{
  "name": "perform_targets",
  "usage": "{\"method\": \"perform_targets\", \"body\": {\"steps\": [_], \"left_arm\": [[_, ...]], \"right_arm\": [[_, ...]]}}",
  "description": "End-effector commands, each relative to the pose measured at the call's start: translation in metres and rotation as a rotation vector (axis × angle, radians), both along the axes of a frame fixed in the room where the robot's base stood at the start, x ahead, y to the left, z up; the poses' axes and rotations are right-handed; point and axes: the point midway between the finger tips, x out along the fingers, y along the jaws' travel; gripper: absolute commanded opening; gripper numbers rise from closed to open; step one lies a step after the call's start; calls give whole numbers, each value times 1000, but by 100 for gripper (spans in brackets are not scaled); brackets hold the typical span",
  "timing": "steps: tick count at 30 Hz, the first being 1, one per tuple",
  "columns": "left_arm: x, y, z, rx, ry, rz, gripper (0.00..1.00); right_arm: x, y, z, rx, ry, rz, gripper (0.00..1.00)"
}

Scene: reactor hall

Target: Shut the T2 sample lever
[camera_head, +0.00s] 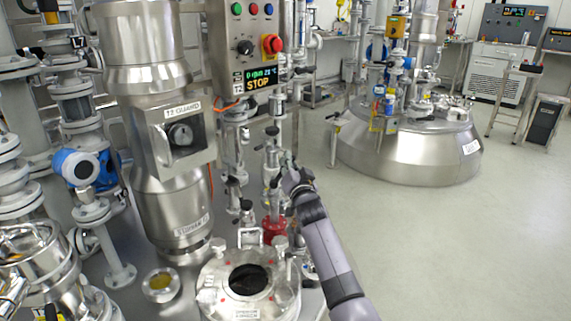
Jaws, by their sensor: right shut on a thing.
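My right gripper (287,168) reaches in from the lower right to the upright pipework behind the T2 vessel lid. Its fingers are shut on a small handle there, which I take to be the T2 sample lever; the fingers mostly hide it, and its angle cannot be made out. The T2 control panel (252,40) stands above and to the left of the gripper, and its display reads STOP. My left gripper is not in view.
The T2 vessel lid with a dark open port (249,280) lies below the gripper. A steel drive housing marked T2 GUARD (170,205) stands to the left. Another steel vessel (408,160) stands at the back right. The floor (450,250) at right is clear.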

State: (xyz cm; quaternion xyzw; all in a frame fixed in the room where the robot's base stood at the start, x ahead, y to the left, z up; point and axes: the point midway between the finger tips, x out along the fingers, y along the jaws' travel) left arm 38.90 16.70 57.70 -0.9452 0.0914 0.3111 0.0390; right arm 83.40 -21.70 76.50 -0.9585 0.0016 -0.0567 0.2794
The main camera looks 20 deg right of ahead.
Motion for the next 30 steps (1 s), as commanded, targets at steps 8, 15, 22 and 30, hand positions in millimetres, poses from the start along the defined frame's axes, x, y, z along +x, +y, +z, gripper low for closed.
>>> {"method": "perform_targets", "body": {"steps": [8, 15, 22, 30], "left_arm": [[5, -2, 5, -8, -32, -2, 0], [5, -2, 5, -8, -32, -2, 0], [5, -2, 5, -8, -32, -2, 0], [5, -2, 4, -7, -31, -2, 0]], "right_arm": [[-1, -3, -5, 41, -3, -1, 0], [-1, -3, -5, 41, -3, -1, 0], [-1, -3, -5, 41, -3, 0, 21], [-1, -3, -3, 41, -5, 0, 33]]}}
